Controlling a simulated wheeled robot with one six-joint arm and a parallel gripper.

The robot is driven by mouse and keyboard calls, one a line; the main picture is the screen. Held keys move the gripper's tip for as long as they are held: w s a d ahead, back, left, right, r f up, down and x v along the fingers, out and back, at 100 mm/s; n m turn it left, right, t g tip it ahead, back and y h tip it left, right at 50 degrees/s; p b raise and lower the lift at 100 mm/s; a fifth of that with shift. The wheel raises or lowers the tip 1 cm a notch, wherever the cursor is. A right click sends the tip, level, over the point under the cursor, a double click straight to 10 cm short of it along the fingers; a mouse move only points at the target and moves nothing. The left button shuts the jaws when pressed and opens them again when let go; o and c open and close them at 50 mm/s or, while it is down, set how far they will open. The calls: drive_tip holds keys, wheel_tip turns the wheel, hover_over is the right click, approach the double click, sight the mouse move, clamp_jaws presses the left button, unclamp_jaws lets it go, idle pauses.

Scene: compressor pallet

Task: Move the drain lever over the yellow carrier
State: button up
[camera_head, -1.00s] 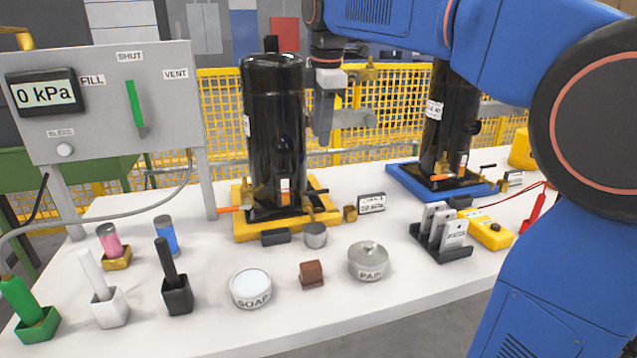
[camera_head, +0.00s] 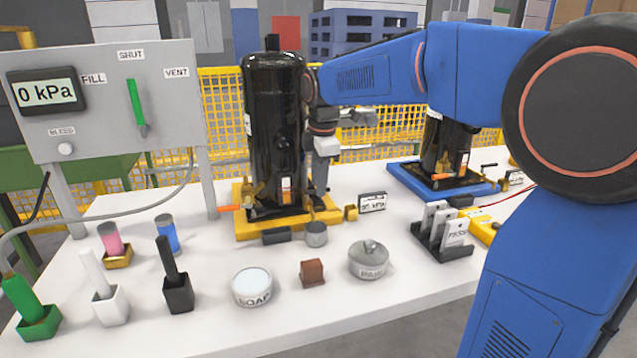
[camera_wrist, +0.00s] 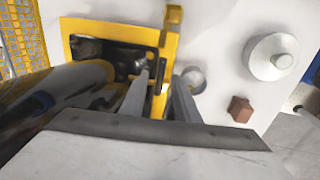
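The yellow carrier (camera_head: 329,214) holds a tall black compressor (camera_head: 272,120). An orange lever (camera_head: 229,208) sticks out at its left side. A black-handled lever at its right side is mostly hidden behind my gripper (camera_head: 317,190); I cannot tell which lever is the drain lever. In the wrist view the carrier also shows (camera_wrist: 150,33). My gripper (camera_wrist: 166,78) is open there, its two fingers apart over the carrier's edge. A narrow dark and brassy part (camera_wrist: 158,82) shows between the fingers; contact is unclear.
A grey cylinder (camera_head: 316,234) and a brown block (camera_head: 312,273) stand in front of the carrier. A blue carrier (camera_head: 404,178) stands right. A gauge panel (camera_head: 100,110) is at left.

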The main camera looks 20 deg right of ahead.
drive_tip(key=shift+f, duration=0.3)
clamp_jaws()
drive_tip(key=shift+m, duration=0.3)
drive_tip(key=shift+s+a+m+h, duration=0.2)
drive_tip(key=shift+s+m+h, duration=0.05)
drive_tip(key=shift+m, duration=0.9)
drive_tip(key=shift+s+a+m+h, duration=0.15)
drive_tip(key=shift+s+m+h, duration=0.1)
drive_tip(key=shift+m, duration=0.95)
drive_tip(key=shift+s+a+m+h, duration=0.2)
drive_tip(key=shift+s+m, duration=0.05)
drive_tip(key=shift+m, duration=0.9)
drive_tip(key=shift+g, duration=0.3)
